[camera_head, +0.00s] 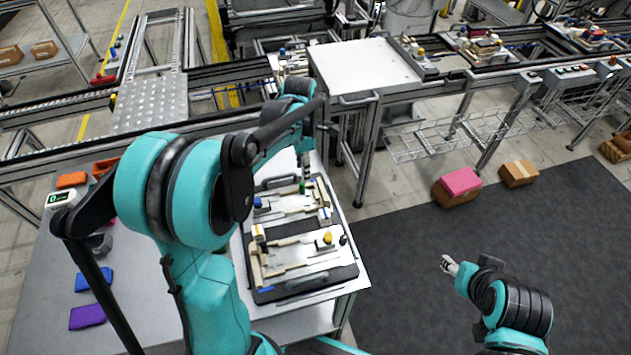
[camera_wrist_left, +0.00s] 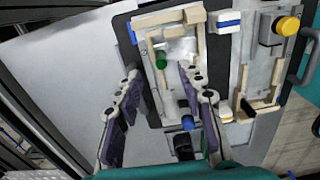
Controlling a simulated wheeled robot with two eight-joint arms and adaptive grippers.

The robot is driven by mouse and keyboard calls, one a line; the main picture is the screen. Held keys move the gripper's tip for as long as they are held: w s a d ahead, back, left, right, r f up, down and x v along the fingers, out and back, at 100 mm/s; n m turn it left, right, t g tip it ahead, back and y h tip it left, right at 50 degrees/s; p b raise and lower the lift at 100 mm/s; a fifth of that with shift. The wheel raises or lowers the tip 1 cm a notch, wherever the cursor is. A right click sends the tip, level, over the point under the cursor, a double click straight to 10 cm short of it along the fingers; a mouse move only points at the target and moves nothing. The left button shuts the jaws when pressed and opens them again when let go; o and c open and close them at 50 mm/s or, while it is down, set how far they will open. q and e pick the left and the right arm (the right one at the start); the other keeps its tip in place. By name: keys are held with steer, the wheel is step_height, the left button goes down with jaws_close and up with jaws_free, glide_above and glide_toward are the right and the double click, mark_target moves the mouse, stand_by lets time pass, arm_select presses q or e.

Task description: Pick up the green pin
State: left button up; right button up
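The green pin (camera_wrist_left: 161,59) stands in a light fixture with wooden-coloured rails, and it also shows small in the head view (camera_head: 302,187). My left gripper (camera_wrist_left: 158,72) is open in the left wrist view. Its two purple-padded fingers are spread, with the pin between and a little beyond the tips; nothing is held. In the head view my left gripper (camera_head: 307,164) points down just above the pin. I cannot tell the exact height gap. My right gripper (camera_head: 449,265) is over the dark mat, away from the table; its finger opening is too small to read.
A blue pin (camera_wrist_left: 187,122) stands near the right finger. A yellow knob (camera_wrist_left: 288,26) is on the neighbouring fixture. Blue (camera_head: 94,279) and purple (camera_head: 87,317) pieces lie at left.

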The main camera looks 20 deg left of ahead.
mark_target(302, 184)
arm_select(q)
steer(key=f+b, duration=0.1)
steer(key=f, duration=0.3)
steer(key=f+b, duration=0.1)
steer(key=f, duration=0.1)
steer(key=shift+s+a+f+b, duration=0.2)
steer(key=shift+s+f+b, duration=0.05)
steer(key=shift+f+b, duration=0.1)
steer(key=shift+f, duration=0.4)
steer(key=shift+c, duration=0.9)
jaws_close()
